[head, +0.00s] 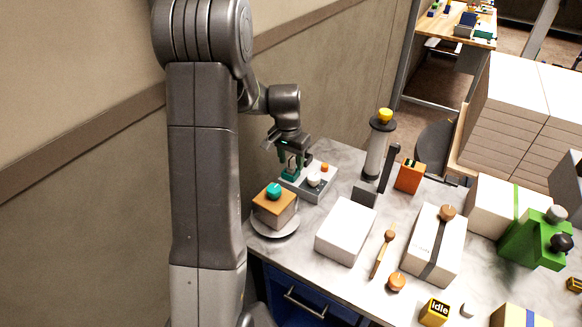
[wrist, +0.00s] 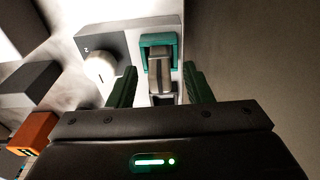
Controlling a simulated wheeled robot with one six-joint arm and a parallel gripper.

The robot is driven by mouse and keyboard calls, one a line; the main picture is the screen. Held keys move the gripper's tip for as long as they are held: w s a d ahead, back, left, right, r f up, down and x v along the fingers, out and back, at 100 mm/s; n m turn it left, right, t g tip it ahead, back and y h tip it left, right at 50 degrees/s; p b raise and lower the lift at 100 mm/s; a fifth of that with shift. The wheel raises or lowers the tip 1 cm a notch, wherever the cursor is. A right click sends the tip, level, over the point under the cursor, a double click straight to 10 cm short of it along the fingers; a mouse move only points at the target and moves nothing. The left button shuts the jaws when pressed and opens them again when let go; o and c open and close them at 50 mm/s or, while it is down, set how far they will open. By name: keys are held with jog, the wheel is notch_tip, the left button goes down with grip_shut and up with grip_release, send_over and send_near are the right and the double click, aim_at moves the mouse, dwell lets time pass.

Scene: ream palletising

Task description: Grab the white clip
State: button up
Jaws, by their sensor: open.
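My gripper (head: 291,164) is at the far left end of the table, low over a light grey panel (head: 318,192). In the wrist view its two green fingers (wrist: 158,88) stand apart. A teal bracket (wrist: 158,39) on the panel lies just beyond the fingertips, with a grey clip-like piece (wrist: 160,74) inside it, between the fingers. I cannot tell whether this is the white clip; no plainly white clip shows. The panel also carries a white knob (wrist: 100,67), left of the fingers. My gripper hides part of the panel in the head view.
A box with a teal knob (head: 274,206) on a round plate stands in front of the panel. A white box (head: 345,232), an orange box (head: 409,176) and a pillar with a yellow top (head: 376,150) are to the right. A wall runs behind at left.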

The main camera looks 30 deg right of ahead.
grip_shut()
